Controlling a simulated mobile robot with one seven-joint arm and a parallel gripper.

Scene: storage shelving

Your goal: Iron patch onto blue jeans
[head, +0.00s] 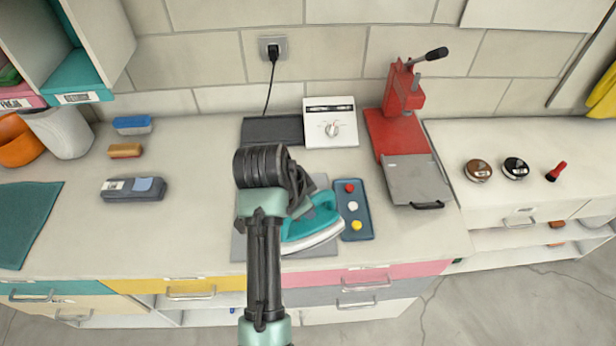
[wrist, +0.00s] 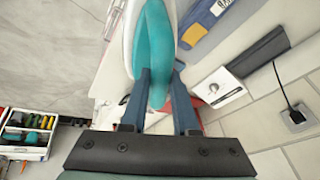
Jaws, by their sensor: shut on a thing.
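A teal and white iron (head: 318,222) is over a grey mat (head: 239,246) near the counter's front edge. My gripper (wrist: 162,72) is shut on the iron's teal handle, with one finger on each side; the iron also shows in the wrist view (wrist: 158,40). In the head view my arm hides my fingers and part of the iron and mat. I cannot tell whether the iron touches the mat. I cannot make out blue jeans or a patch; a folded-looking dark teal cloth (head: 28,222) lies at the far left.
A blue tray (head: 354,228) with red, white and yellow discs is close to the iron's right. A red press (head: 398,100) stands behind it, beside a white dial box (head: 331,130). A dark grey case (head: 133,189) lies left. The counter between case and arm is clear.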

